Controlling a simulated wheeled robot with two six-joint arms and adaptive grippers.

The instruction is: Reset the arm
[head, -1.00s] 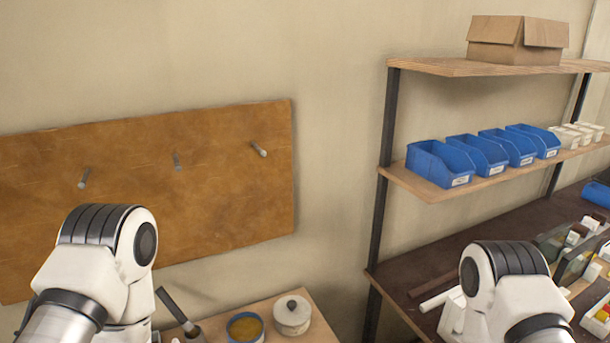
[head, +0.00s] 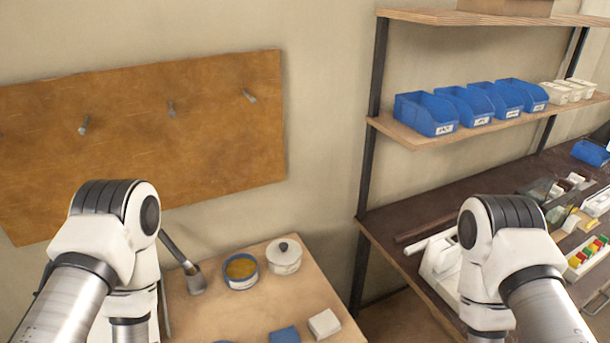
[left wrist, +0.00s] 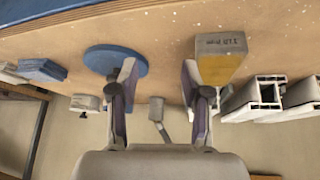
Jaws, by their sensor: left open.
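My left arm shows in the head view at the lower left, bent at its white elbow; its gripper is out of that view. In the left wrist view my left gripper (left wrist: 160,105) is open, its two fingers apart with nothing between them. Beyond the fingers is the wooden bench (left wrist: 150,30). A blue disc (left wrist: 117,60) lies by the left finger and a yellow block with a grey marked end (left wrist: 220,62) by the right finger. My right arm is bent at the lower right of the head view; its gripper is not seen.
The bench (head: 275,312) holds a bowl of yellow stuff (head: 241,271), a lidded white pot (head: 284,257) and a white block (head: 324,324). White profiles (left wrist: 258,97) lie at right in the wrist view. A shelf with blue bins (head: 425,112) and a pegboard (head: 150,140) stand behind.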

